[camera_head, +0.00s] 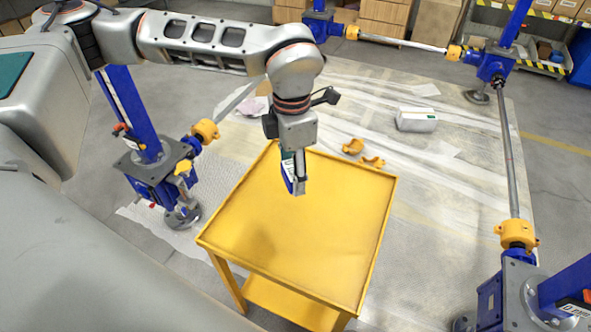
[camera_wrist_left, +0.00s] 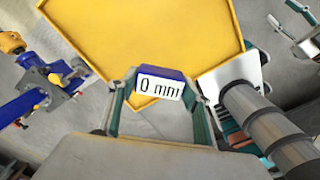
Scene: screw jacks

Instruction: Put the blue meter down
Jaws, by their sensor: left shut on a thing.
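The blue meter (camera_head: 287,172) is held by my left gripper (camera_head: 298,176) over the yellow cart's top tray (camera_head: 345,230). In the left wrist view, the meter (camera_wrist_left: 160,84) sits between the two fingers of the gripper (camera_wrist_left: 160,100). Its white display reads "0 mm". The gripper is shut on it. The yellow tray (camera_wrist_left: 150,30) lies beyond the meter in that view. I cannot tell the exact gap between the meter and the tray.
Blue screw jacks (camera_head: 155,180) with orange couplings (camera_head: 205,130) stand left of the cart, at the back and at the lower right. The tray top looks clear.

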